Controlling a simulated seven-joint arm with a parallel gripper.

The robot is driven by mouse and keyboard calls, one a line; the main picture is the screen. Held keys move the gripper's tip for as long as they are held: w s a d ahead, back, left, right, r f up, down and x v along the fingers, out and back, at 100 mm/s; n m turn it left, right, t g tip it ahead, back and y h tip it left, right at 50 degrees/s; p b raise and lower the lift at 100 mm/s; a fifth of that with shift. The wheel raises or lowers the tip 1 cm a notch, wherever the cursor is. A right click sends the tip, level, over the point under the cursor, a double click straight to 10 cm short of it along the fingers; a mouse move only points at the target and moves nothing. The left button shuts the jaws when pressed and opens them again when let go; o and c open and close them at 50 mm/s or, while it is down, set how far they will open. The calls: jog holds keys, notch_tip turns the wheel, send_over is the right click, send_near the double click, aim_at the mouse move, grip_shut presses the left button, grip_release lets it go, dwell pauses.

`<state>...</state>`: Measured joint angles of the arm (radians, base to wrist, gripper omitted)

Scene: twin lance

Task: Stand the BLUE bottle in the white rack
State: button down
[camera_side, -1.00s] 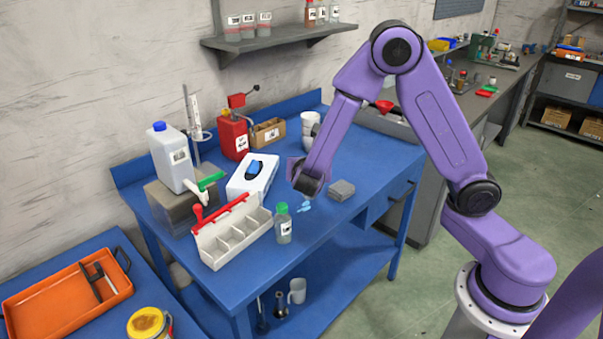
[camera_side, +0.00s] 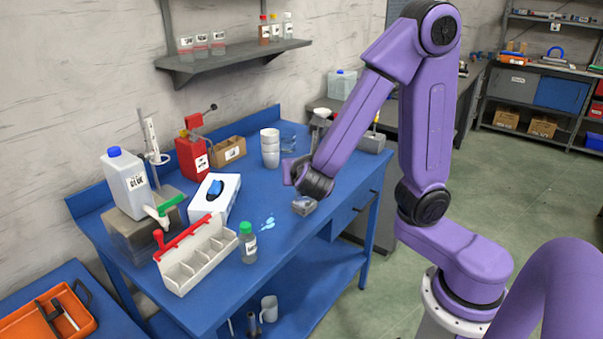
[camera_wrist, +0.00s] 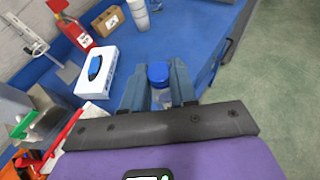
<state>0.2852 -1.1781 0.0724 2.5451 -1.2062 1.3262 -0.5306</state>
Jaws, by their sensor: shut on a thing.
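In the wrist view my gripper (camera_wrist: 158,86) is shut on a clear bottle with a blue cap (camera_wrist: 158,72). A clear bottle with a green cap (camera_side: 248,243) stands just right of the rack.

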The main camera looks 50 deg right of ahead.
notch_tip(320, 180, up, 3)
jog(key=shift+w+a, duration=0.1)
jog(key=shift+a, duration=0.05)
jog(key=w+a+n+t+y, duration=0.45)
jog(key=w+a, duration=1.15)
jog(key=a, duration=0.4)
jog(key=shift+n+g+y, duration=0.25)
jog(key=shift+n+y, duration=0.1)
jog(key=shift+n, duration=0.2)
jog(key=shift+a+f, duration=0.15)
jog(key=shift+f, duration=4.2)
jog(key=shift+a+f, duration=0.15)
jog(key=shift+f, duration=4.2)
jog(key=c, duration=0.8)
grip_release()
jog(key=shift+s, duration=0.1)
